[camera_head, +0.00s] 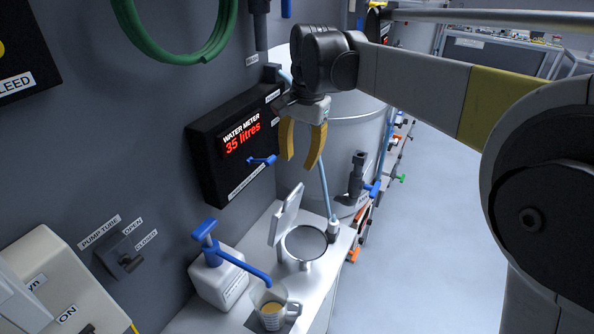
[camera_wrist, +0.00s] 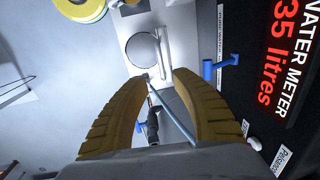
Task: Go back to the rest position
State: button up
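My gripper (camera_head: 299,161) hangs fingers down in front of the wall, to the right of the water meter (camera_head: 233,140). Its two yellow fingers are apart with nothing gripped between them; the wrist view also shows the gap (camera_wrist: 158,78). Below it on the white counter is a round opening (camera_head: 305,243) with its lid (camera_head: 287,213) raised. The opening also shows in the wrist view (camera_wrist: 142,50). A thin blue tube (camera_head: 324,187) rises from beside the opening and passes behind the gripper in the head view.
A cup of yellowish liquid (camera_head: 272,316) stands by a white pump bottle with a blue spout (camera_head: 219,279). A blue valve handle (camera_head: 262,160) sticks out below the meter. A large white tank (camera_head: 352,130) stands behind the gripper. Floor on the right is open.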

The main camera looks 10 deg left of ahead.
jog(key=shift+r, duration=0.2)
jog(key=s+d+f+n+t+b, duration=0.1)
jog(key=s+d+f+t+b, duration=0.15)
jog(key=s+d+b, duration=0.4)
jog(key=s+d+f+n+t+b, duration=0.1)
jog(key=s+d+f+b, duration=0.2)
jog(key=d, duration=0.7)
jog(key=s+d+f+n+t+b, duration=0.1)
jog(key=s+d+f+b, duration=0.2)
jog(key=s+d+f, duration=0.2)
jog(key=s+d+f+n+t+h+b, duration=0.1)
jog(key=s+d+f+t+b, duration=0.1)
jog(key=s+d+f, duration=0.4)
notch_tip(320, 180, down, 6)
jog(key=shift+s+r+b, duration=0.2)
jog(key=shift+s+b, duration=0.5)
jog(key=shift+s, duration=0.1)
